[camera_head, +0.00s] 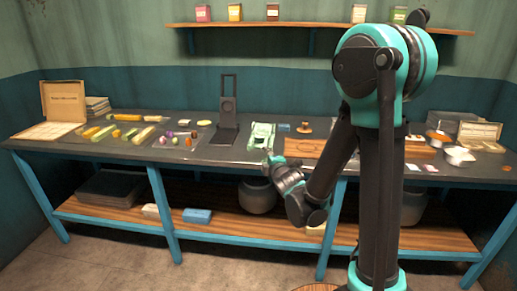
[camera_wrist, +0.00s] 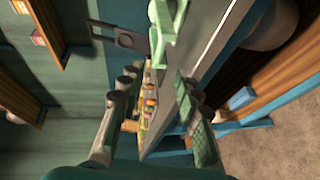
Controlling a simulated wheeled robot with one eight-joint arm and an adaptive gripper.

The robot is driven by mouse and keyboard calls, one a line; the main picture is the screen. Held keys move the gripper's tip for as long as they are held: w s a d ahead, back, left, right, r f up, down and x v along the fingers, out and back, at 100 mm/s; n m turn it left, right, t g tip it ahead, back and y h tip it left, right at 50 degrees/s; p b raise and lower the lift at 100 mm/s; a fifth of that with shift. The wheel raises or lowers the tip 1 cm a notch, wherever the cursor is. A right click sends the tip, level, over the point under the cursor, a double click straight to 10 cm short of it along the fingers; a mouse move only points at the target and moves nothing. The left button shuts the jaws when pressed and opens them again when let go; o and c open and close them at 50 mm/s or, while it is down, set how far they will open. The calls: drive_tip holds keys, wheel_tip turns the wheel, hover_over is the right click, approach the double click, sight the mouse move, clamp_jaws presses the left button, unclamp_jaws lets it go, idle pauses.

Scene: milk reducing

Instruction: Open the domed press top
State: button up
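No part is clearly recognisable as a domed press top. A pale green device (camera_head: 262,135) stands on the dark worktop near its middle; it also shows at the top of the wrist view (camera_wrist: 166,17). Left of it is a black device with an upright open frame (camera_head: 229,88), also seen in the wrist view (camera_wrist: 118,38). I cannot tell which of them is the press. My gripper (camera_head: 268,161) is at the worktop's front edge, just in front of the green device and apparently apart from it. In the wrist view its two fingers (camera_wrist: 157,85) are spread with nothing between them.
The worktop (camera_head: 190,151) holds several small coloured items at left, and a wooden board (camera_head: 304,148) and metal bowls (camera_head: 459,156) at right. A lower shelf (camera_head: 250,233) holds a blue block (camera_head: 198,215) and a dark pot (camera_head: 257,195). A wall shelf (camera_head: 285,27) runs above.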

sight(258, 147)
drive_tip(key=x, duration=1.2)
drive_tip(key=shift+w+a+f, duration=0.1)
drive_tip(key=shift+w+f, duration=0.05)
drive_tip(key=shift+w, duration=0.15)
clamp_jaws()
